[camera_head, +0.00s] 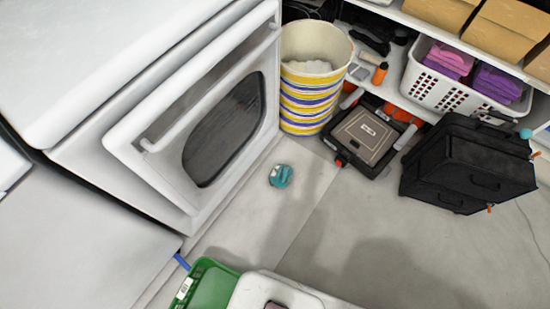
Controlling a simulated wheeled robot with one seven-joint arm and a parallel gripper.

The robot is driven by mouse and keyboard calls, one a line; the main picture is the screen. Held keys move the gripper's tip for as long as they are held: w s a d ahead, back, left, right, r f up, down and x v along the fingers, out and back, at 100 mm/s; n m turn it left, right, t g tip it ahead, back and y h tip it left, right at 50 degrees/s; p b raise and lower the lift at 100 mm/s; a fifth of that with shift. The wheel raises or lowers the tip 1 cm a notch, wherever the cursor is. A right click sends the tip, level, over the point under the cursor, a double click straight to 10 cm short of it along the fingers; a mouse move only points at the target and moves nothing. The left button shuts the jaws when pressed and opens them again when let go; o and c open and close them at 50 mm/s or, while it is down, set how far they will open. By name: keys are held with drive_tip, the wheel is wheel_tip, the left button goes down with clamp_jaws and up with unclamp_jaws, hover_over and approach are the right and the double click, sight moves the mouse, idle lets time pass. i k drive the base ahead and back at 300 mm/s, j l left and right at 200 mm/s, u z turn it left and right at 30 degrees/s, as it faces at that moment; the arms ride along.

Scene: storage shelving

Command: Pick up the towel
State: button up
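A white perforated basket (427,83) stands on the low shelf at the upper right. Folded pink cloth (449,59) and folded purple cloth (497,82) lie in it and look like towels. Whitish material (308,67) shows inside a tall bin (309,107) with yellow, white and purple stripes. A small teal object (281,176) lies alone on the floor near the middle; I cannot tell whether it is cloth. I cannot tell which of these is the task's towel. My gripper is not in view.
A white appliance (150,140) with its front door ajar fills the left. A black case (465,165) and an open toolbox (363,137) stand below the shelf. A green container (212,287) is at the bottom. The grey floor (400,245) at lower right is clear.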

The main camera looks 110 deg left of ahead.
sight(282, 175)
drive_tip(key=i+j+u, duration=0.1)
drive_tip(key=j+u, duration=0.2)
drive_tip(key=i+j+u, duration=0.1)
drive_tip(key=j+u, duration=0.2)
drive_tip(key=i+j+u, duration=0.15)
drive_tip(key=j+u, duration=0.2)
drive_tip(key=u, duration=0.6)
drive_tip(key=k+l+u, duration=0.15)
drive_tip(key=u, duration=0.25)
drive_tip(key=k+l+u, duration=0.1)
drive_tip(key=u, duration=0.35)
drive_tip(key=k+u, duration=0.25)
drive_tip(key=u, duration=0.15)
drive_tip(key=k+u, duration=0.2)
drive_tip(key=u, duration=0.2)
drive_tip(key=k+u, duration=0.2)
drive_tip(key=u, duration=0.25)
drive_tip(key=k+j+u, duration=0.15)
drive_tip(key=u, duration=0.25)
drive_tip(key=i+l, duration=0.15)
drive_tip(key=k+j, duration=0.15)
